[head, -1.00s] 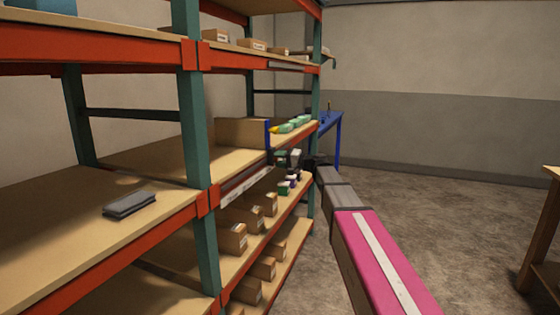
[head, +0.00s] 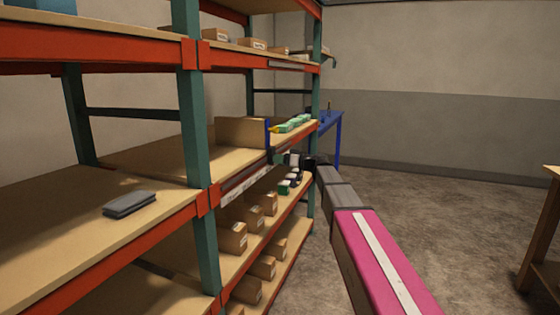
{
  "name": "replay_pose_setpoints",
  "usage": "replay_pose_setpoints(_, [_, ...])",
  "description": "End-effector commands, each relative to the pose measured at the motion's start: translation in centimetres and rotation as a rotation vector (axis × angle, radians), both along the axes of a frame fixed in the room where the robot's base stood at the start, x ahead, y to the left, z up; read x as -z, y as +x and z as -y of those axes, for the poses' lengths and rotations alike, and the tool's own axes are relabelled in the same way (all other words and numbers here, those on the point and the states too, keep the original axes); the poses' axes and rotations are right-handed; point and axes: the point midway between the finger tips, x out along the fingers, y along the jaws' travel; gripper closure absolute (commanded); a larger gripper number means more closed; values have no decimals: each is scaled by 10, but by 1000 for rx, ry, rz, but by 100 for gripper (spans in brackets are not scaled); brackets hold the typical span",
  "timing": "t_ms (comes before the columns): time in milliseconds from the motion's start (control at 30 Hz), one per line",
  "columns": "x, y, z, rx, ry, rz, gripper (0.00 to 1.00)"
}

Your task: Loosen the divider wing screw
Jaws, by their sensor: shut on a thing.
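The divider (head: 267,134) is a thin upright panel with a blue front edge, standing on the middle shelf of the rack. My gripper (head: 275,158) is at the shelf's front edge, just below and right of the divider's foot. It is small and dark in this view, and my own wrist partly covers it. Its jaws are shut at the place of the divider wing screw. The screw itself is hidden or too small to make out, so its turn cannot be read.
Green packs (head: 292,124) lie right of the divider. A brown board (head: 240,132) stands left of it. Labelled cartons (head: 233,238) fill the shelf below my gripper. A grey folded item (head: 130,204) lies at the left.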

Motion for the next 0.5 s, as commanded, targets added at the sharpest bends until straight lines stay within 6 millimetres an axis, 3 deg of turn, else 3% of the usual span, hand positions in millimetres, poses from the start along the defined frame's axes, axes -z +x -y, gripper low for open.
replay_pose_setpoints(500, [1,2,-1,-2,-104,286,82])
